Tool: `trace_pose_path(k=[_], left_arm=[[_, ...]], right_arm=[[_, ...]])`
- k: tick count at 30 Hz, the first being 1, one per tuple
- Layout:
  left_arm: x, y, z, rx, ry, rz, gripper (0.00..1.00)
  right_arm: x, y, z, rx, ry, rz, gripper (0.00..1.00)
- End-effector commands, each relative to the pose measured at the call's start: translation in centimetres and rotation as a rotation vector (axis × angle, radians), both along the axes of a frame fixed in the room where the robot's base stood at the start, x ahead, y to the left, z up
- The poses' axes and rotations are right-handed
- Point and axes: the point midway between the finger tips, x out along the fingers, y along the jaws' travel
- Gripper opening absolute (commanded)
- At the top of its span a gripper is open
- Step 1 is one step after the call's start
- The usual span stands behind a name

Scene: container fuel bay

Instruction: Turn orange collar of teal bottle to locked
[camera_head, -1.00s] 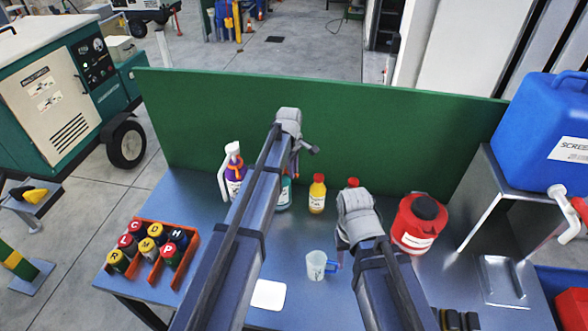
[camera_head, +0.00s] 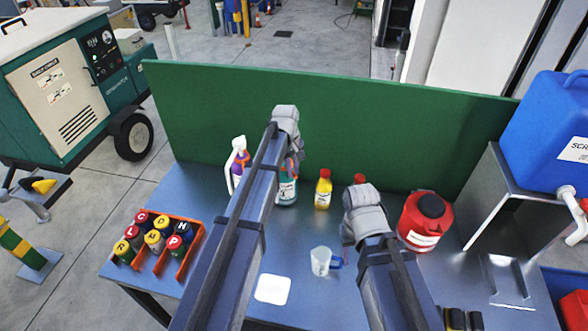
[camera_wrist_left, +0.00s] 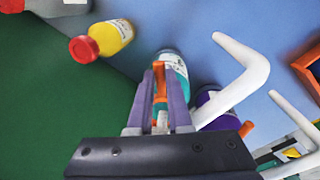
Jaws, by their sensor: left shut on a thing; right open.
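The teal bottle (camera_head: 287,191) stands on the blue bench near the green board, partly hidden by my left arm. In the left wrist view the teal bottle (camera_wrist_left: 174,62) lies just beyond my left fingers. My left gripper (camera_wrist_left: 159,80) is shut on the orange collar (camera_wrist_left: 159,72), which shows as a strip between the two purple fingers. The collar's lock marking is not visible. My right gripper (camera_head: 347,238) is open and empty above the bench, close to a clear jug.
A yellow bottle (camera_head: 323,190) stands to the right. A clear jug (camera_head: 320,261), red can (camera_head: 424,220) and orange crate (camera_head: 188,263) stand on the bench.

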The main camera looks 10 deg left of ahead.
Motion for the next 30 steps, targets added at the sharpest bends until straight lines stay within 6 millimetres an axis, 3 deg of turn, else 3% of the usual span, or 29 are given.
trace_pose_path(k=[12, 13, 20, 30], left_arm=[[-0.03, 0.02, 0.0, -0.001, 0.001, -0.005, 0.0], [-0.03, 0.02, 0.0, -0.001, 0.001, -0.004, 0.2], [-0.03, 0.03, 0.0, 0.0, 0.0, -0.004, 0.46], [0.01, 0.03, 0.0, 0.001, 0.0, 0.005, 0.47]], right_arm=[[0.0, 0.0, 0.0, 0.0, 0.0, 0.0, 0.5], [0.0, 0.0, 0.0, 0.0, 0.0, 0.0, 0.5], [0.0, 0.0, 0.0, 0.0, 0.0, 0.0, 0.5], [0.0, 0.0, 0.0, 0.0, 0.0, 0.0, 0.5]])
